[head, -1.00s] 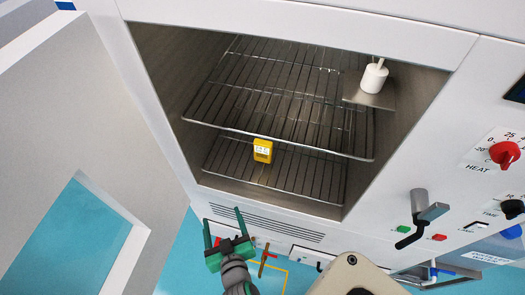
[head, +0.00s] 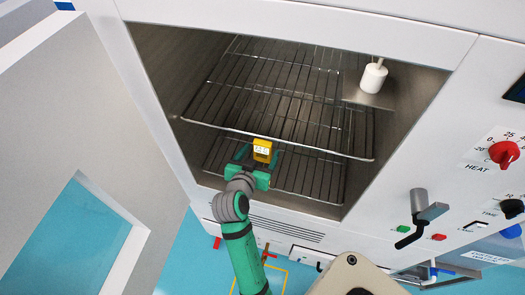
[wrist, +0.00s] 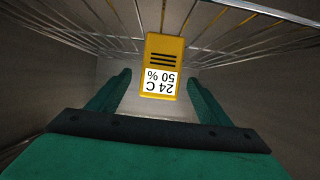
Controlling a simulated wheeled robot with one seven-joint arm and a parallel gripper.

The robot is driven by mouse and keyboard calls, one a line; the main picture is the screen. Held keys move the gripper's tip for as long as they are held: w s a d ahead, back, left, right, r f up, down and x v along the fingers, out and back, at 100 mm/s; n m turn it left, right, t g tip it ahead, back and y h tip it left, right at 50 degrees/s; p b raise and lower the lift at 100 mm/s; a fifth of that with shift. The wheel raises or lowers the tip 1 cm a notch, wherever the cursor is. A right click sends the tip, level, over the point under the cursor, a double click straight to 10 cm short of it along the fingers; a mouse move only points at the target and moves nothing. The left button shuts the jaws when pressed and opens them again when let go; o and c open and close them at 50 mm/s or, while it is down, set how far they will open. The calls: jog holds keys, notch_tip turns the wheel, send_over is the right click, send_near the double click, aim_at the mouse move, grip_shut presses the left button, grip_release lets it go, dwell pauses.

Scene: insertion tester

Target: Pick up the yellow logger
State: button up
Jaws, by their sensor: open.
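The yellow logger (head: 262,150) has a white label and sits near the front edge of the wire racks inside the open chamber. In the wrist view the logger (wrist: 162,66) shows dark slots and a label reading 24 C, 50 %. My gripper (head: 259,163) is inside the chamber opening, just in front of the logger. In the wrist view its open fingers (wrist: 159,88) stand to the left and right of the logger, with gaps on both sides.
The upper wire rack (head: 300,150) runs close above my gripper. The lower rack (head: 310,180) lies beneath. A white cylinder (head: 373,78) stands on a plate at the upper right. The chamber door (head: 60,120) is swung open at left.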

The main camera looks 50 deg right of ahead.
jog(key=shift+x, duration=0.9)
jog(key=x, duration=0.4)
jog(key=shift+w+d+r, duration=0.1)
jog(key=shift+d+r, duration=0.2)
jog(key=shift+r, duration=0.05)
jog(key=shift+w+d+f, duration=0.2)
jog(key=shift+w+d, duration=0.05)
jog(key=shift+d, duration=0.1)
jog(key=c, duration=1.2)
